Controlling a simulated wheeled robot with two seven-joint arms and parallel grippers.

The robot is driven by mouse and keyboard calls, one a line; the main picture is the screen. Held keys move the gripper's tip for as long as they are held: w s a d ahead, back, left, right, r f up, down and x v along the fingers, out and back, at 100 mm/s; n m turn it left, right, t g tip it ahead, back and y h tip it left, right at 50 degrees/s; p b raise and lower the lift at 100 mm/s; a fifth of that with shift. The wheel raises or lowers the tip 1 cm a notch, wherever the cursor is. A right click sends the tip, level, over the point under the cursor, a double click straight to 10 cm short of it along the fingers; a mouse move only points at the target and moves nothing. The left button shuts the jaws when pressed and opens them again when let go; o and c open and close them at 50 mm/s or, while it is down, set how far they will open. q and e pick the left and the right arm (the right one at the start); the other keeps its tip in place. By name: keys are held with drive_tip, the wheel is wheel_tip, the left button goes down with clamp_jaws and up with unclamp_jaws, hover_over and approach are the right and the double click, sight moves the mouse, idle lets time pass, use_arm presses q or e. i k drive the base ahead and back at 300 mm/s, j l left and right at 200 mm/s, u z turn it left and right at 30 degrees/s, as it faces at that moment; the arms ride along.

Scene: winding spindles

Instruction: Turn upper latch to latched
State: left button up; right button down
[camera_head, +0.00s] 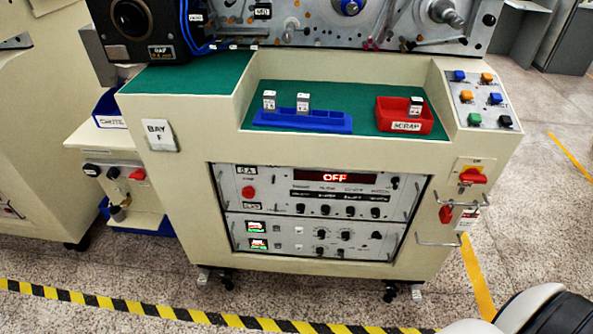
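I cannot tell for certain which part is the upper latch. On the right of the cream cabinet front, a red rotary handle (473,176) sits on a yellow plate. Below it, a red piece (446,214) hangs at a metal bar, with a tag (466,219) beside it. The upper rack unit (262,188) has a red "OFF" display, a red button (249,191) and a row of black knobs. A lower rack unit (290,238) has two small lit displays. Neither of my grippers is in view.
A blue tray (325,122) with white-topped pieces and a red scrap bin (424,118) stand on the green top. A button panel (482,99) is at the right. A side unit (120,180) stands left. Yellow-black tape (150,308) crosses the floor in front.

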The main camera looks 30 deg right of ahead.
sight(395, 180)
drive_tip(key=l+z, duration=0.15)
drive_tip(key=z, duration=1.3)
